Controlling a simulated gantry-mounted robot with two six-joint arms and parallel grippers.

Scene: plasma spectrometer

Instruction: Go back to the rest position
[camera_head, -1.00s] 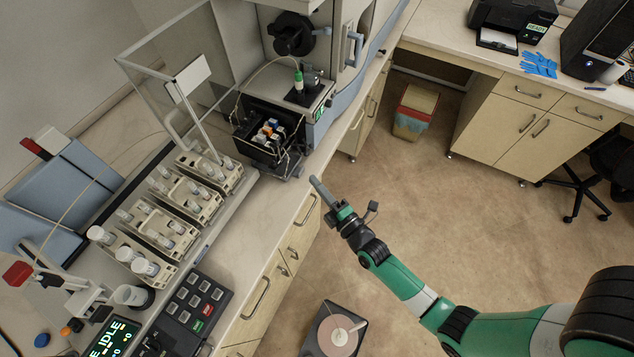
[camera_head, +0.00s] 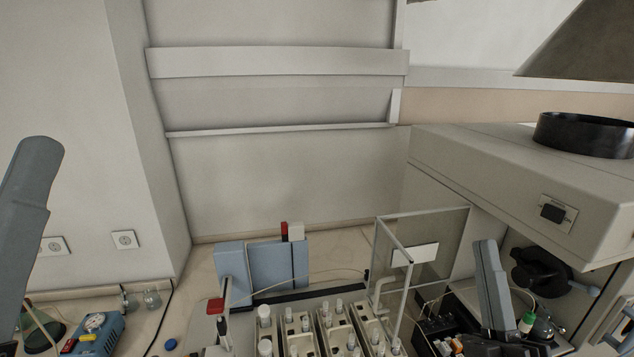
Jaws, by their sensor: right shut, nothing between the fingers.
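My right gripper (camera_head: 488,255) points up at the lower right, in front of the instrument. Its grey fingers are together with nothing between them. My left gripper (camera_head: 38,160) rises at the left edge as a grey finger shape seen from the side. I cannot tell whether it is open, and its lower part is cut off by the frame. Both grippers stand apart from each other, with the sample racks between them in the picture.
Sample racks with white-capped tubes (camera_head: 265,318) stand at the bottom centre. A clear panel frame (camera_head: 392,235) and the large instrument (camera_head: 490,165) are on the right. A blue device (camera_head: 97,335) and flasks (camera_head: 152,298) are at the lower left.

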